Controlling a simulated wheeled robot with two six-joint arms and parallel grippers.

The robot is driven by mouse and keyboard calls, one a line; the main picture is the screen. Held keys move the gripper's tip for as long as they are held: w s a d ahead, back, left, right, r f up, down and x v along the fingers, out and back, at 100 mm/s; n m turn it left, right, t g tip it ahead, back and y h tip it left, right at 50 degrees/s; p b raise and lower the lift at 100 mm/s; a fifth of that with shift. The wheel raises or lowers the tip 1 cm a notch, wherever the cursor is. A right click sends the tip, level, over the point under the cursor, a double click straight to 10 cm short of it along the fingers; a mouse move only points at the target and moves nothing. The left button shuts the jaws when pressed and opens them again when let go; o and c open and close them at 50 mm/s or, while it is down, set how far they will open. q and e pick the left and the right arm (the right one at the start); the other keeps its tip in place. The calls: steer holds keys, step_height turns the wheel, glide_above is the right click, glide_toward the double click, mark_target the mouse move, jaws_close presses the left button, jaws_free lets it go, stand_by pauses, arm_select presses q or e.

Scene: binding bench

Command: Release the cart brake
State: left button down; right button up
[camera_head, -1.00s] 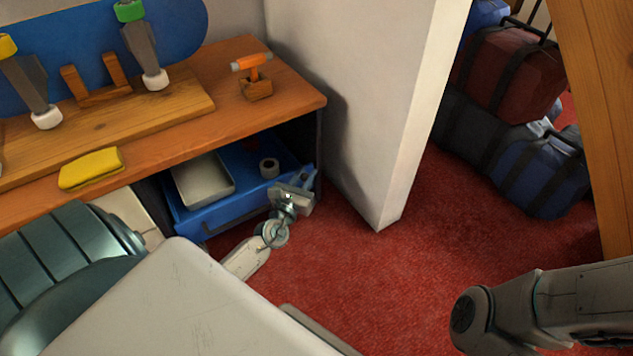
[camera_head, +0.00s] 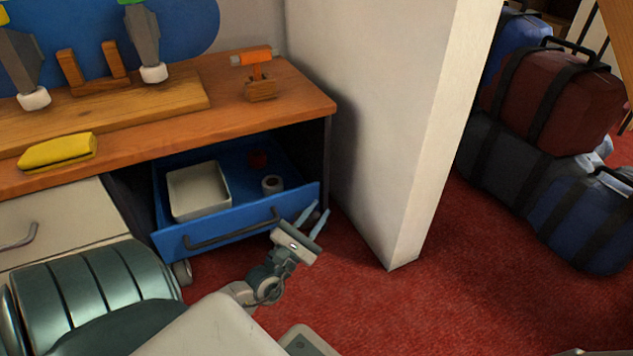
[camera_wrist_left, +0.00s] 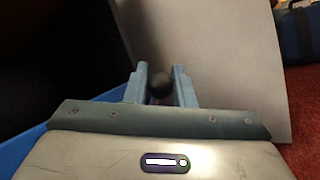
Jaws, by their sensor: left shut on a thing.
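A low blue cart (camera_head: 225,230) with a dark bar handle on its front stands under the bench. One of its casters (camera_head: 182,271) shows below the front left corner. My left gripper (camera_head: 311,217) is at the cart's front right corner. In the left wrist view, a dark round knob (camera_wrist_left: 160,86) sits between the two light blue fingers (camera_wrist_left: 159,78), and the gripper is shut on it. What the knob is fixed to is hidden there; I cannot make out a brake lever in the head view.
The wooden bench (camera_head: 290,100) is above. A pale wall end (camera_head: 395,150) stands close to the right. Bags (camera_head: 550,100) lie beyond; red carpet (camera_head: 360,310) is clear in front.

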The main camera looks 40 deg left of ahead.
arm_select(q)
steer(key=shift+f, duration=0.1)
stand_by(0.3)
steer(key=c, duration=1.5)
jaws_free()
steer(key=shift+c, duration=0.2)
steer(key=shift+s, duration=0.1)
steer(key=p+v, duration=0.2)
steer(key=v, duration=0.8)
steer(key=shift+s+f, duration=0.2)
steer(key=shift+s, duration=0.1)
